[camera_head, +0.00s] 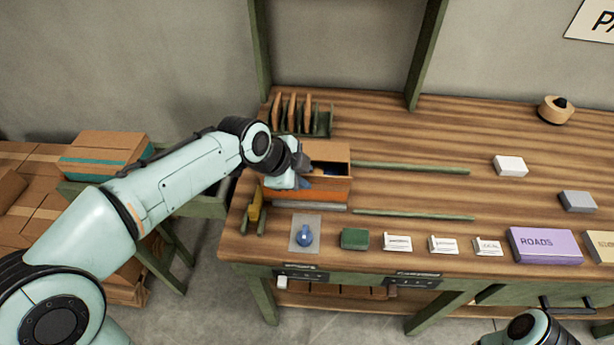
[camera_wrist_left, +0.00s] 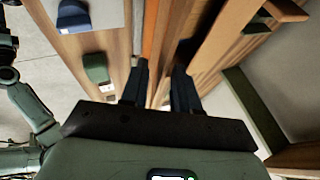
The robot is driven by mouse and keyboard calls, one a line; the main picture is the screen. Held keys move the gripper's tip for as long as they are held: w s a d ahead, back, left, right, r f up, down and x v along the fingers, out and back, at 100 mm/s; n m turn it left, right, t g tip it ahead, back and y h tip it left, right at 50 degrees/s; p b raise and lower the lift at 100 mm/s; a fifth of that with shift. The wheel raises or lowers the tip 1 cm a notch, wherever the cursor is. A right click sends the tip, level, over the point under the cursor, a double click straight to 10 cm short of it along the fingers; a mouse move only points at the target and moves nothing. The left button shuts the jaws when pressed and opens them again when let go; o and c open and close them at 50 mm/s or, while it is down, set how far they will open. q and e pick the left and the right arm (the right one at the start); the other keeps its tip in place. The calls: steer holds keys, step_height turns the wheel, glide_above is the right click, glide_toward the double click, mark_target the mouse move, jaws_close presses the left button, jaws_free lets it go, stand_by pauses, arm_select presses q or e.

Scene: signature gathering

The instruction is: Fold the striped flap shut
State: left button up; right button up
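A cardboard box (camera_head: 336,152) stands on the workbench, its top at least partly open, with a dark inside and something blue in it. An orange-and-brown panel (camera_head: 328,190) runs along its near side; I cannot tell for sure whether this is the striped flap. An orange strip (camera_wrist_left: 150,32) also shows in the left wrist view. My left gripper (camera_head: 300,182) is at the box's left end and hides part of it. In the left wrist view the left gripper (camera_wrist_left: 159,88) has its fingers apart, with brown surface visible between them. My right gripper is out of view.
A blue stamp (camera_head: 304,236) on a grey pad, a green block (camera_head: 354,239), white cards (camera_head: 397,242) and a purple ROADS box (camera_head: 545,246) line the front edge. A rack (camera_head: 303,116) stands behind the box. Two green rails (camera_head: 412,167) lie to its right.

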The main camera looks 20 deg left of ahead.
arm_select(q)
steer(key=shift+x, duration=1.25)
